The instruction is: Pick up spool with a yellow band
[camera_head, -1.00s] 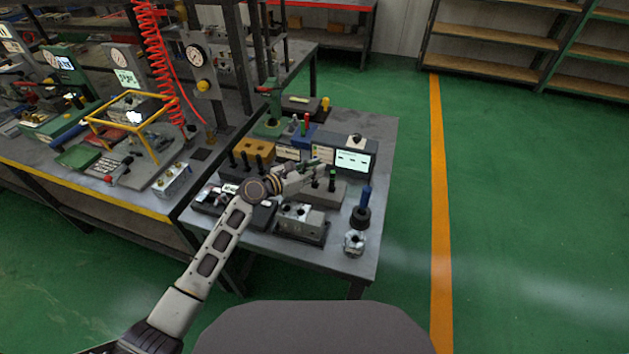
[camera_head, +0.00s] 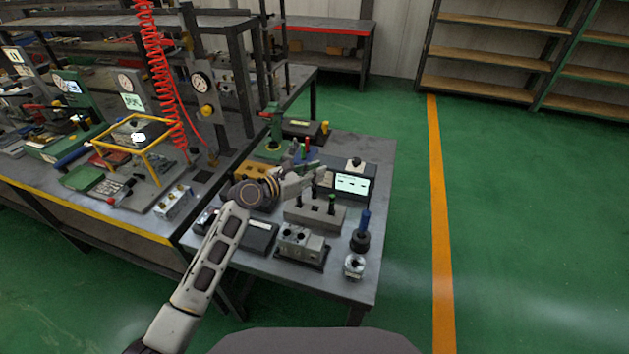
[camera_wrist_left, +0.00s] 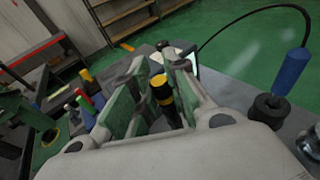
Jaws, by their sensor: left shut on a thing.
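In the left wrist view, the black spool with a yellow band (camera_wrist_left: 162,90) stands between the green finger pads of my left gripper (camera_wrist_left: 155,95). The fingers are shut on it. In the head view, my left gripper (camera_head: 308,181) is above and behind a grey valve block (camera_head: 315,213) on the small table. The spool cannot be made out clearly there, as the fingers cover that spot. My right gripper is not in view.
A blue-handled tool in a black holder (camera_head: 360,236) and a metal nut-like part (camera_head: 353,266) stand at the table's right. A smaller grey block (camera_head: 301,244) sits in front. A display box (camera_head: 353,181) is behind. Green floor is open to the right.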

